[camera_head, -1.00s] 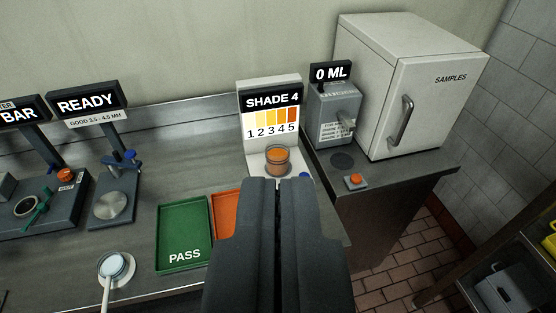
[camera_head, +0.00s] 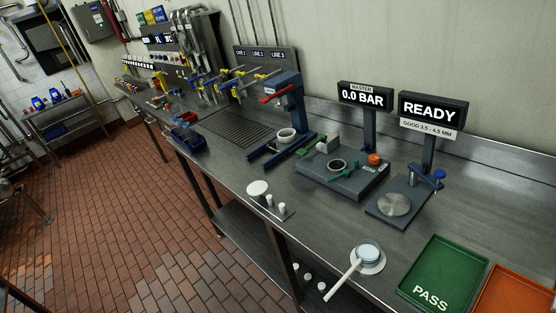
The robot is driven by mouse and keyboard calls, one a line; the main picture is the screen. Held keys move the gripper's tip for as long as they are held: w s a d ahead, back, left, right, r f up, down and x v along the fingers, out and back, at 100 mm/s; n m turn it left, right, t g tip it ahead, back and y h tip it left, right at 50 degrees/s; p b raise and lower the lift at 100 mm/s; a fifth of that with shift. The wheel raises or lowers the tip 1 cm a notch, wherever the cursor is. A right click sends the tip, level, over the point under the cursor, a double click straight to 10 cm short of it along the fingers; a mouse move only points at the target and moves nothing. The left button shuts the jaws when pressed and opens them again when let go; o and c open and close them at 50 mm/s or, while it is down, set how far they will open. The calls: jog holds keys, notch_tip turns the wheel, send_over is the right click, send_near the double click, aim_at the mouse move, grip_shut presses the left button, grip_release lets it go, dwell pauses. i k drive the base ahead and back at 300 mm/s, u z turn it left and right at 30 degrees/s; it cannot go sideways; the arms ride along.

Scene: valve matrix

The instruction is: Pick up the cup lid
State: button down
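I cannot tell for sure which thing is the cup lid. A round pale-blue disc (camera_head: 368,251) sits on a white saucer-like base near the front edge of the counter, with a white handle (camera_head: 342,280) reaching down and left. A white round disc (camera_head: 257,188) is mounted farther left, beside small white pegs. A small orange round piece (camera_head: 375,159) sits on the grey tester under the 0.0 BAR sign. My gripper is out of view, and so is the cup of orange liquid.
The green PASS tray (camera_head: 443,275) and an orange tray (camera_head: 515,292) lie at the lower right. A round-plated gauge (camera_head: 395,205) stands under the READY sign (camera_head: 432,110). Taps and a drain grate (camera_head: 238,135) are farther left. Open brick floor (camera_head: 130,220) lies in front.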

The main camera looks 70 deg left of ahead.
aim_at(257, 188)
jog(key=u, duration=2.35)
jog(key=k, duration=1.15)
jog(key=z, duration=0.25)
jog(key=i, duration=1.5)
jog(key=u, duration=0.5)
